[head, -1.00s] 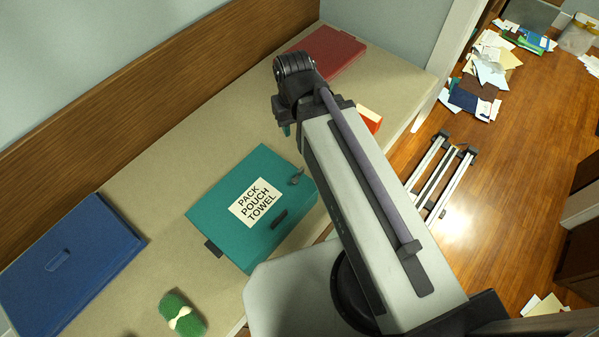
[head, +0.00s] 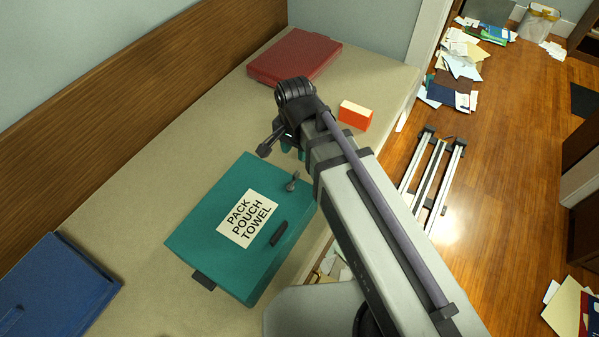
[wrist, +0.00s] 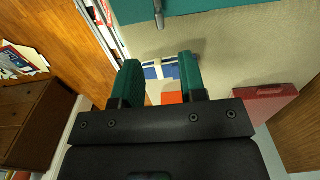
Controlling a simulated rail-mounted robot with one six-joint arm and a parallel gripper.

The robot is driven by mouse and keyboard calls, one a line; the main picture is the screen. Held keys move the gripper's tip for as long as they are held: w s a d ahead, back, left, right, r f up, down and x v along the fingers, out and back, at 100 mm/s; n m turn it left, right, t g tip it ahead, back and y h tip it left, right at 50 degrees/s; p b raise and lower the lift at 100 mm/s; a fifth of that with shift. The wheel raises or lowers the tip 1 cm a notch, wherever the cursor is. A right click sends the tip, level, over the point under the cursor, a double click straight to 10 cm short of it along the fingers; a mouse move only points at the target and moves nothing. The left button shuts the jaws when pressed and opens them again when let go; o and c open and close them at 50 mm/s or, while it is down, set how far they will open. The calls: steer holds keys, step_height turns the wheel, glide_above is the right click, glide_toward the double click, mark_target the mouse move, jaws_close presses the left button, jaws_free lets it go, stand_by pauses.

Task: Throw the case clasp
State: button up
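The teal case (head: 200,235) lies closed on the counter, with a "PACK POUCH TOWEL" label on its lid. Its small grey clasp lever (head: 292,183) is near the lid's right corner, and a dark handle is on the lid. In the wrist view the clasp (wrist: 158,14) stands out from the case (wrist: 215,8) at the top, beyond my fingertips. My gripper (wrist: 160,72) has two teal fingers, spread apart with nothing held between them. In the head view my arm mostly hides the fingers, which are just above the clasp end of the case, apart from the clasp.
An orange-and-white box (head: 355,115) and a red case (head: 295,56) lie farther along the counter (head: 130,180). A blue case (head: 55,290) is at lower left. A wooden backboard runs behind. Papers (head: 455,75) and a metal rail frame (head: 430,175) are on the floor.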

mark_target(296, 173)
step_height(296, 173, down, 11)
steer(key=b, duration=1)
steer(key=shift+r, duration=0.25)
jaws_close()
